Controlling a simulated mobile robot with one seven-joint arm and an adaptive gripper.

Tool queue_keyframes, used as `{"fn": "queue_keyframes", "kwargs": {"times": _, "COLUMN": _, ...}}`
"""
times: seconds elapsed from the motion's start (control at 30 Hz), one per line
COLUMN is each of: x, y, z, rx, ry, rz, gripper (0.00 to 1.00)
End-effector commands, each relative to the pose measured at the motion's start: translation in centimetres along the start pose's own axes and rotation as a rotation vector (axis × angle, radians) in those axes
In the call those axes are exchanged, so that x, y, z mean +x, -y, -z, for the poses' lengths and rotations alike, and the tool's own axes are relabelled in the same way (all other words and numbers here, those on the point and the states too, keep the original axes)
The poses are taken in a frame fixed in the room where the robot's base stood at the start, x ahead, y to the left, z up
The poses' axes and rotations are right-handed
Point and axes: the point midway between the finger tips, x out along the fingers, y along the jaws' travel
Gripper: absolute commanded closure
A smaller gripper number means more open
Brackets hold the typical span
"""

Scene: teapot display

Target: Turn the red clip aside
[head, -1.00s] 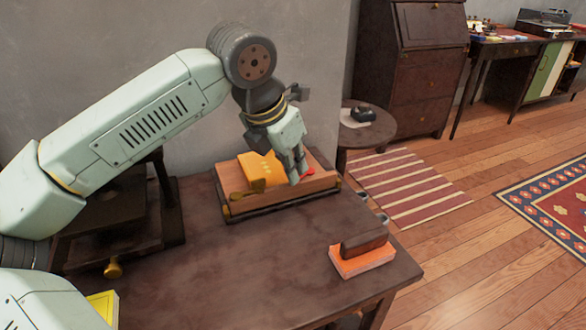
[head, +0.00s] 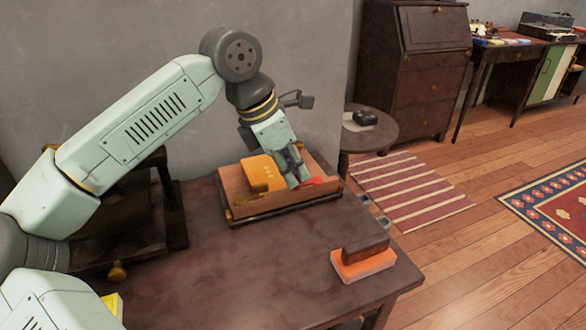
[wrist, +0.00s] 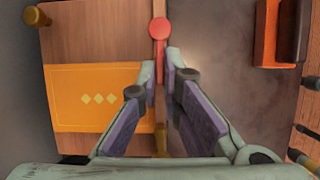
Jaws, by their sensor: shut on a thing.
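The red clip (wrist: 158,32) has a round head and a narrow stem. It sits at the edge of a wooden stand (wrist: 90,35), and its stem runs down between my fingertips in the wrist view. In the head view the red clip (head: 319,181) shows just right of my fingers. My gripper (head: 297,182) is shut on the clip's stem; it also shows in the wrist view (wrist: 160,76). A yellow book (wrist: 95,97) with three pale diamonds lies on the stand, left of the fingers. The fingers partly hide the clip in the head view.
The stand is on a dark table (head: 270,260) against a grey wall. An orange block with a brown top (head: 363,260) lies near the table's right edge. A brass knob (wrist: 36,16) is at the stand's corner. The table front is largely clear.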

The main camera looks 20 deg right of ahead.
Motion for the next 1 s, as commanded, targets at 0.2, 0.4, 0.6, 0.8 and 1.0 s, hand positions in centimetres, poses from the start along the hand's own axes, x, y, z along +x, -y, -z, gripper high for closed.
{"fn": "queue_keyframes", "kwargs": {"times": 0.2, "x": 0.0, "y": 0.0, "z": 0.0, "rx": 0.002, "ry": 0.0, "rz": -0.002, "gripper": 1.0}}
{"fn": "queue_keyframes", "kwargs": {"times": 0.4, "x": 0.0, "y": 0.0, "z": 0.0, "rx": 0.001, "ry": 0.0, "rz": -0.002, "gripper": 0.83}}
{"fn": "queue_keyframes", "kwargs": {"times": 0.6, "x": 0.0, "y": 0.0, "z": 0.0, "rx": 0.0, "ry": 0.0, "rz": -0.001, "gripper": 0.73}}
{"fn": "queue_keyframes", "kwargs": {"times": 0.8, "x": 0.0, "y": 0.0, "z": 0.0, "rx": 0.0, "ry": 0.0, "rz": -0.001, "gripper": 0.73}}
{"fn": "queue_keyframes", "kwargs": {"times": 1.0, "x": -1.5, "y": -0.1, "z": 0.0, "rx": -0.001, "ry": 0.0, "rz": -0.004, "gripper": 0.73}}
